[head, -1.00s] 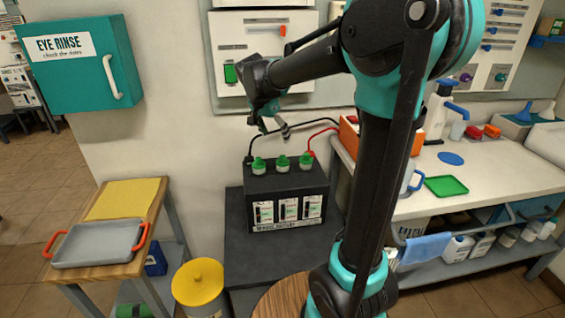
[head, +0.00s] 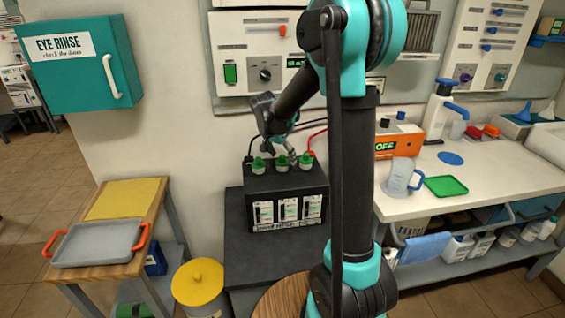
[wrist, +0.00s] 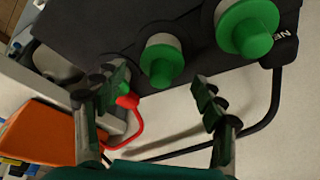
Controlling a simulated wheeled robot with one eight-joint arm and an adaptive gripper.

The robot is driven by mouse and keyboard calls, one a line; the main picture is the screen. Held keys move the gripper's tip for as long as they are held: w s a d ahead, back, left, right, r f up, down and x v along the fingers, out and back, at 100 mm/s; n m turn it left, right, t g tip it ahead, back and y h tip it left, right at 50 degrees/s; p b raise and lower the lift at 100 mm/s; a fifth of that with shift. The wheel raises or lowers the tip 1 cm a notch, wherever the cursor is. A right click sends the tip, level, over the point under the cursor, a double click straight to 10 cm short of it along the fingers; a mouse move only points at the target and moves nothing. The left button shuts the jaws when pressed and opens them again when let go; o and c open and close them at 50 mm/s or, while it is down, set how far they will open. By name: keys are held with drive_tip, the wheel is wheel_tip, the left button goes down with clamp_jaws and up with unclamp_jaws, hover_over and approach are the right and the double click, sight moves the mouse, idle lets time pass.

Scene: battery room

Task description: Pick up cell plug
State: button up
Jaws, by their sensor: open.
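The black battery (head: 287,185) stands on a dark stand and has three green-capped cell plugs in a row on top: left (head: 258,165), middle (head: 282,163) and right (head: 306,161). My gripper (head: 285,152) is low over the battery top, around the middle and right plugs. In the wrist view my open gripper (wrist: 160,98) has its two fingers well apart. One green plug (wrist: 161,62) shows just beyond the gap between the fingertips. Another green plug (wrist: 248,28) lies to the upper right, outside the fingers. Nothing is held.
A red cable (head: 317,133) and a black cable (head: 250,142) rise from the battery ends. A wooden cart with a grey tray (head: 98,243) is at left. A yellow-lidded bin (head: 198,283) stands nearby. A bench (head: 480,180) with a jug (head: 401,177) is at right.

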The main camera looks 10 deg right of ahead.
sight(282, 156)
drive_tip(key=shift+f, duration=0.25)
drive_tip(key=shift+c, duration=0.3)
drive_tip(key=c, duration=0.9)
drive_tip(key=shift+w, duration=0.1)
wheel_tip(282, 156, up, 20)
drive_tip(key=shift+r, duration=0.1)
